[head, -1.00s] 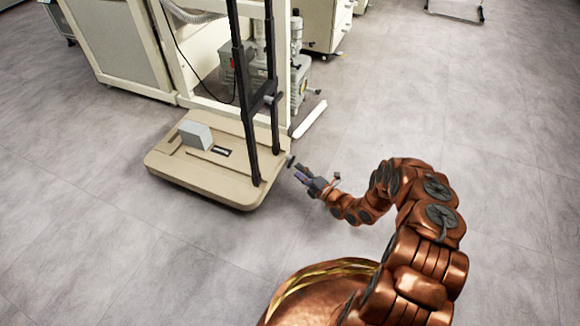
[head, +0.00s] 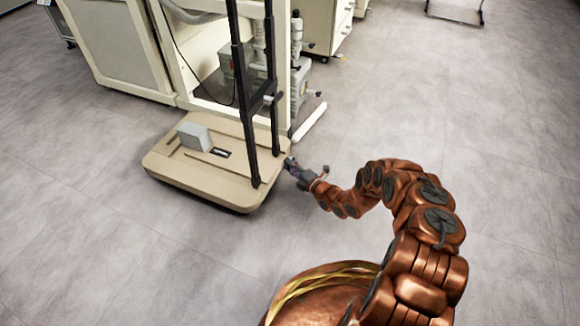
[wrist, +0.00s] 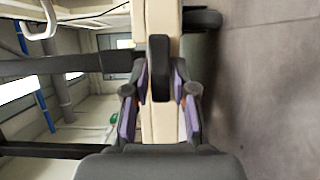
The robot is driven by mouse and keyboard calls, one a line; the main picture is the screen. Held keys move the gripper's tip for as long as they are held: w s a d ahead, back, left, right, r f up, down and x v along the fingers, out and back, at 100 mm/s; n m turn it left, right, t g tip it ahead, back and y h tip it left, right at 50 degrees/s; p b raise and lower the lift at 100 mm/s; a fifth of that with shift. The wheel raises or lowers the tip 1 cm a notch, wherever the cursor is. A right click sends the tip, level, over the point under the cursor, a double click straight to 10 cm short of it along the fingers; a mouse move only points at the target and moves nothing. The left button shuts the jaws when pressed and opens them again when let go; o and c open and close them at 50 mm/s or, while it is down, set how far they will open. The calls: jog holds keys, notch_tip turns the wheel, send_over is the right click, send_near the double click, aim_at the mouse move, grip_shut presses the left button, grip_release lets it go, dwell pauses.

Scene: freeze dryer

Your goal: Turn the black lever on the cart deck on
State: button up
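The beige cart deck (head: 225,188) stands low over the floor in the head view. In the wrist view, the black lever (wrist: 159,68) is a short upright bar against the beige deck edge (wrist: 158,17). My gripper (head: 290,164) is at the right side of the deck in the head view, where it hides most of the lever. In the wrist view, my gripper (wrist: 160,91) is open, with its purple-padded fingers on either side of the lever's near end. Small gaps show between lever and fingers, and I cannot tell whether they touch.
Two black upright posts (head: 246,100) rise from the deck close to my gripper. A grey block (head: 195,136) sits on the deck. A white cabinet frame and a grey pump (head: 297,88) stand behind. The floor (head: 430,110) to the right is clear.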

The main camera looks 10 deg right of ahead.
grip_shut()
